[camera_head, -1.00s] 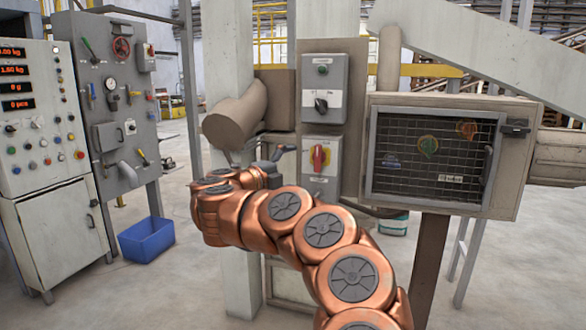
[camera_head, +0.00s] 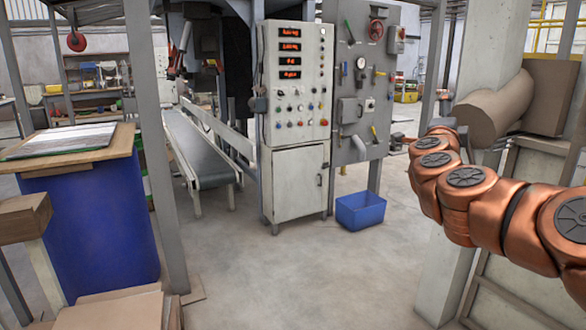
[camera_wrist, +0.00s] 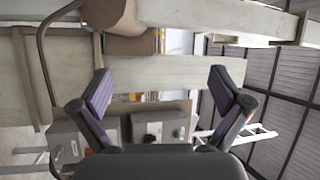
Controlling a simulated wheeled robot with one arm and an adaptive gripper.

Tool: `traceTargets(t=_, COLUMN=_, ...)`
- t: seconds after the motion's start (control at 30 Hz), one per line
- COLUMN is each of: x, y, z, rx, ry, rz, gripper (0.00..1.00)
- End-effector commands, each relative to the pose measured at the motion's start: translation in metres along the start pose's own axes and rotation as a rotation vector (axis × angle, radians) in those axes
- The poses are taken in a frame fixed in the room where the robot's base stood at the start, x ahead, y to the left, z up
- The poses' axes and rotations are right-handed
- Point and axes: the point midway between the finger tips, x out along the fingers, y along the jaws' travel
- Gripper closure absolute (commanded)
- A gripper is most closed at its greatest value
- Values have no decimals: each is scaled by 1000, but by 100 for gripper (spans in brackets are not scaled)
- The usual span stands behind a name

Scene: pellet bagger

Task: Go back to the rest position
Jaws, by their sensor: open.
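In the wrist view my gripper (camera_wrist: 162,90) is open, its two dark fingers wide apart with nothing between them. Beyond the fingers are a pale post and grey switch boxes (camera_wrist: 160,125), apart from the fingertips. In the head view my copper-coloured arm reaches in from the right edge. Its far end is close to a brown cylindrical housing (camera_head: 495,108) on the pale pillar; I cannot tell whether they touch. The gripper fingers cannot be made out in the head view.
A white control cabinet (camera_head: 298,185) and a grey valve panel (camera_head: 352,105) stand in the middle. A blue bin (camera_head: 360,211) is on the floor. A conveyor (camera_head: 200,150) and a blue drum (camera_head: 95,225) are at left. The central floor is clear.

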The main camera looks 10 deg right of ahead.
Motion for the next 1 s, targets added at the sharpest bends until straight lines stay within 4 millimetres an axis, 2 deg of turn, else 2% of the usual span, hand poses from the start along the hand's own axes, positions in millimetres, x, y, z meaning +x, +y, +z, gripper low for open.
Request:
traceTargets(t=0.03, x=-10, y=-12, z=22, rx=-29, ry=-82, rz=-27, gripper=0)
traceTargets(t=0.1, x=-28, y=-24, z=57, rx=-74, ry=-207, rz=-58, gripper=0)
traceTargets(t=0.27, x=-83, y=-35, z=130, rx=-200, ry=-491, rz=-112, gripper=0)
traceTargets(t=0.4, x=-142, y=-27, z=181, rx=-328, ry=-726, rz=-137, gripper=0)
traceTargets(t=0.53, x=-203, y=-1, z=216, rx=-465, ry=-942, rz=-133, gripper=0)
traceTargets(t=0.63, x=-249, y=26, z=231, rx=-575, ry=-1096, rz=-114, gripper=0)
traceTargets(t=0.77, x=-309, y=70, z=235, rx=-723, ry=-1291, rz=-65, gripper=0)
traceTargets(t=0.87, x=-353, y=109, z=227, rx=-840, ry=-1435, rz=-3, gripper=0)
traceTargets(t=1.0, x=-410, y=164, z=197, rx=-999, ry=-1624, rz=116, gripper=0)
